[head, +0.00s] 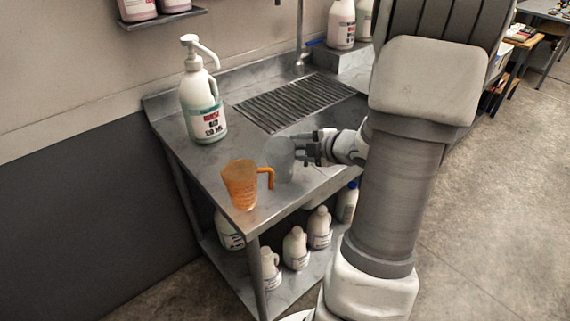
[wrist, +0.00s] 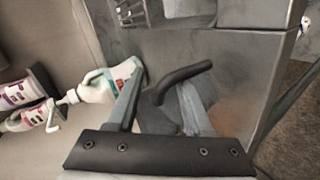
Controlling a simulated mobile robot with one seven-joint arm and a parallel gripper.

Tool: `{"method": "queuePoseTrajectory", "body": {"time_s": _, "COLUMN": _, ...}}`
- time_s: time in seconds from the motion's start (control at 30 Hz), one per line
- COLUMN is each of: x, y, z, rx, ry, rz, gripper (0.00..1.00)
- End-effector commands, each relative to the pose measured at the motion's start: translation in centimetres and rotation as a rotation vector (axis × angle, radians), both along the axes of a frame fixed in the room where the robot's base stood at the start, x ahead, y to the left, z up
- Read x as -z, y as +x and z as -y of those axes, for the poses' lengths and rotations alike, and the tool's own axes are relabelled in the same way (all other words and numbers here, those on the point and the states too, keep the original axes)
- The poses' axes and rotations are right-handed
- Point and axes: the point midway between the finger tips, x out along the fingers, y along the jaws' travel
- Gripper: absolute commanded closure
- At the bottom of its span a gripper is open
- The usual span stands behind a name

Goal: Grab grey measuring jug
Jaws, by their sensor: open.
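The grey measuring jug (head: 279,160) stands on the metal bench, just behind and to the right of an orange jug (head: 240,186). My gripper (head: 311,148) is open at the right side of the grey jug. In the wrist view, the grey jug (wrist: 160,116) shows between the two open fingers of my gripper (wrist: 161,82), with its dark handle pointing up and right. I cannot tell whether either finger touches the jug.
A white pump bottle (head: 203,100) stands on the metal bench (head: 185,150) at the left, near the wall. A slotted drain grate (head: 290,103) lies behind the jugs. Several white bottles (head: 296,248) stand on the shelf below. The orange jug sits close to the bench's front corner.

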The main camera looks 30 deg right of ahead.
Motion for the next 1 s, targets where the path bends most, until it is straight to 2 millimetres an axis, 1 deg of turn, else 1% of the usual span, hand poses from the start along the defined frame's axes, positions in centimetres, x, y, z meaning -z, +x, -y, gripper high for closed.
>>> {"method": "queuePoseTrajectory", "body": {"time_s": 0.03, "x": 0.5, "y": 0.63, "z": -0.09, "rx": -0.002, "ry": 0.001, "rz": 0.0, "gripper": 0.49}}
{"method": "queuePoseTrajectory", "body": {"time_s": 0.13, "x": 0.81, "y": 1.32, "z": -0.13, "rx": 0.0, "ry": 0.0, "rz": 0.0, "gripper": 0.49}}
{"method": "queuePoseTrajectory", "body": {"time_s": 0.37, "x": 0.84, "y": 1.48, "z": -0.14, "rx": 0.001, "ry": -0.001, "rz": 0.0, "gripper": 0.49}}
{"method": "queuePoseTrajectory", "body": {"time_s": 0.4, "x": 0.83, "y": 1.48, "z": -0.13, "rx": 0.001, "ry": -0.001, "rz": 0.0, "gripper": 0.51}}
{"method": "queuePoseTrajectory", "body": {"time_s": 0.47, "x": 0.82, "y": 1.47, "z": -0.13, "rx": 0.001, "ry": -0.001, "rz": 0.0, "gripper": 0.62}}
{"method": "queuePoseTrajectory", "body": {"time_s": 0.5, "x": 0.82, "y": 1.47, "z": -0.13, "rx": 0.001, "ry": -0.001, "rz": 0.001, "gripper": 0.69}}
{"method": "queuePoseTrajectory", "body": {"time_s": 0.67, "x": 0.82, "y": 1.46, "z": -0.12, "rx": 0.001, "ry": -0.001, "rz": 0.001, "gripper": 0.98}}
{"method": "queuePoseTrajectory", "body": {"time_s": 0.7, "x": 0.81, "y": 1.45, "z": -0.12, "rx": 0.001, "ry": -0.001, "rz": 0.001, "gripper": 1.0}}
{"method": "queuePoseTrajectory", "body": {"time_s": 1.0, "x": 0.79, "y": 1.46, "z": -0.12, "rx": 0.001, "ry": -0.001, "rz": 0.001, "gripper": 1.0}}
